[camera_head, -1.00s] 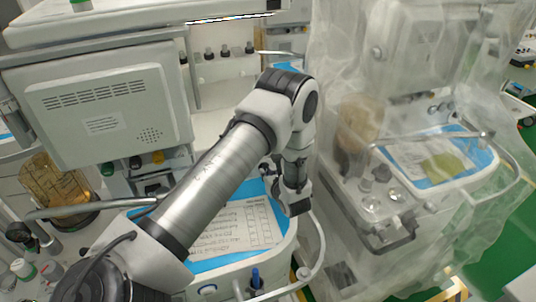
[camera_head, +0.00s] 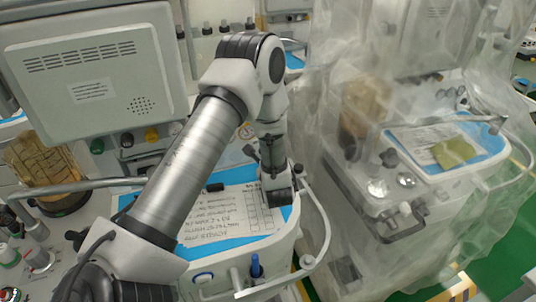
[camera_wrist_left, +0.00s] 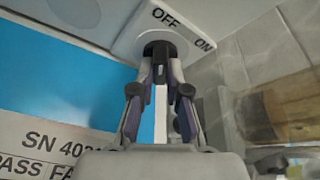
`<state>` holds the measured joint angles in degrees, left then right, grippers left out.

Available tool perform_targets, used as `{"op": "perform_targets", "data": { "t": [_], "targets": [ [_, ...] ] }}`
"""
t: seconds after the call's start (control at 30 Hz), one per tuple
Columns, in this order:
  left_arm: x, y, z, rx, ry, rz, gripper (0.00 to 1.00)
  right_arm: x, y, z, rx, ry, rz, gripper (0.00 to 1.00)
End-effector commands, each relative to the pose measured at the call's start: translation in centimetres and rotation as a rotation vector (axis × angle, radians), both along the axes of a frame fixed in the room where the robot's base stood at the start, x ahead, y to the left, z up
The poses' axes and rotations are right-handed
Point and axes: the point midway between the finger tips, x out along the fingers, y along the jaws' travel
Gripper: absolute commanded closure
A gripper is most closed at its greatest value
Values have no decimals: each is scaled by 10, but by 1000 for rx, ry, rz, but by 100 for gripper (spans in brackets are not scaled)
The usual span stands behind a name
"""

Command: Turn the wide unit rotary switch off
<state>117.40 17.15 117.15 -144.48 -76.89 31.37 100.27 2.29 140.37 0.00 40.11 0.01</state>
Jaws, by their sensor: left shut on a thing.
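The rotary switch (camera_wrist_left: 160,47) sits on a pale plate (camera_wrist_left: 130,43) marked OFF and ON, at the top of the left wrist view. In the head view my left gripper (camera_head: 266,155) is low over the right part of the wide unit's blue work surface (camera_head: 187,252), and the switch is hidden behind my arm. My right gripper is not in view.
A labelled paper sheet (camera_head: 215,222) lies on the work surface under my arm. A monitor housing (camera_head: 92,75) stands at the left. A curved rail (camera_head: 322,225) borders the unit's right side. A second cart (camera_head: 365,190) under clear plastic stands to the right.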

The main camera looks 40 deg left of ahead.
Motion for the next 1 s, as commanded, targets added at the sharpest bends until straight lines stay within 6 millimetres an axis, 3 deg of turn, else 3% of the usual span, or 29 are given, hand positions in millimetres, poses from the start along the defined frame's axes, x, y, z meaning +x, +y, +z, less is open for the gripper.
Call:
{"op": "perform_targets", "data": {
  "t": [0.4, 0.43, 0.5, 0.83, 1.0],
  "targets": [
    [0, 0, 0, -5, -9, 1, 100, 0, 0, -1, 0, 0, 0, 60],
    [0, 0, 0, -5, -9, 1, 82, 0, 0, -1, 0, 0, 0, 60],
    [0, 0, 0, -5, -8, 1, 60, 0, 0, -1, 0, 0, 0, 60],
    [-1, -2, 1, -3, -7, -1, 60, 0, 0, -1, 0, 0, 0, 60],
    [-16, -20, 8, -3, -5, -4, 60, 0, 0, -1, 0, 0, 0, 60]
  ]
}}
